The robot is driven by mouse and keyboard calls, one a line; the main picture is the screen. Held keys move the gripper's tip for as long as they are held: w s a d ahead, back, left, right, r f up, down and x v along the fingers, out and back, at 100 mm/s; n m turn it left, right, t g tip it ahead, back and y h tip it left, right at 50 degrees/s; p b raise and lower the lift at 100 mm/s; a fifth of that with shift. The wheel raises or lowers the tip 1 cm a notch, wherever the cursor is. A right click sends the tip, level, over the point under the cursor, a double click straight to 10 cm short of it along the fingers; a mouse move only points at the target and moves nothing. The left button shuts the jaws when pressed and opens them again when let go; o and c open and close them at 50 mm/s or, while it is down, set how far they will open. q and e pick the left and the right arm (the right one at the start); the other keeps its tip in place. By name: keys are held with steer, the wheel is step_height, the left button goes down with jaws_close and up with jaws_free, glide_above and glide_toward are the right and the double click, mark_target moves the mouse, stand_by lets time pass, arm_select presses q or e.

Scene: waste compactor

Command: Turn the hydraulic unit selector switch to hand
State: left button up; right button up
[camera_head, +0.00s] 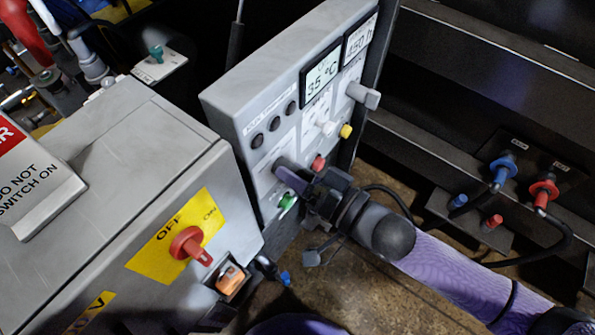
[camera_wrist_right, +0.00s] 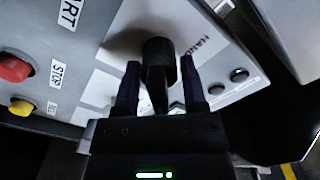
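The selector switch is a black knob (camera_wrist_right: 158,62) on a grey panel, with a HAND label beside it in the right wrist view. My right gripper (camera_wrist_right: 158,85) is at the switch, one finger on each side of the knob. Narrow gaps show between the fingers and the knob, so the gripper looks open around it. In the head view my right gripper (camera_head: 291,182) reaches the lower part of the grey control panel (camera_head: 235,105) and largely hides the switch. My left gripper is not in view.
Near the gripper are a red button (camera_head: 319,162), a green button (camera_head: 287,201) and a yellow button (camera_head: 346,131). A grey cabinet with a red OFF/ON switch (camera_head: 187,243) stands at left. Blue (camera_head: 503,170) and red (camera_head: 543,192) hose couplings are at right.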

jaws_close()
